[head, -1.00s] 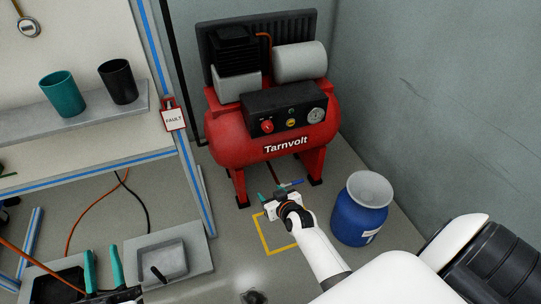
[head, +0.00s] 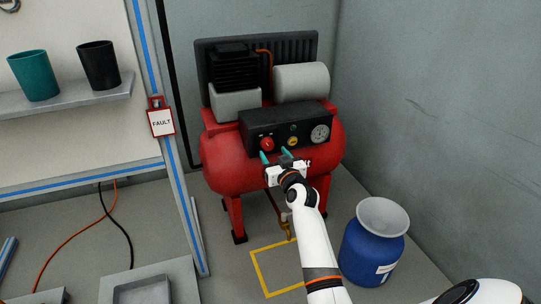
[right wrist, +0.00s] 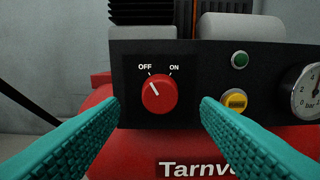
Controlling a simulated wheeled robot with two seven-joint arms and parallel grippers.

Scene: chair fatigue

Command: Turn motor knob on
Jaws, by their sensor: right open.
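The red motor knob (head: 267,143) is on the left of the black control panel (head: 253,130) on the red compressor. In the right wrist view the knob (right wrist: 159,94) has a white pointer line tilted up-left, toward the OFF label (right wrist: 145,67); the ON label (right wrist: 174,67) is to its right. My right gripper (head: 276,155) is open in front of the panel. In the right wrist view its teal fingers (right wrist: 160,112) stand either side of the knob, nearer the camera, with nothing between them. My left gripper is not in view.
A green button (right wrist: 240,60), a yellow button (right wrist: 236,100) and a pressure gauge (right wrist: 306,90) sit right of the knob. A blue barrel (head: 373,247) stands on the floor at right. A shelf (head: 65,102) with two cups and a FAULT tag (head: 161,122) are at left.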

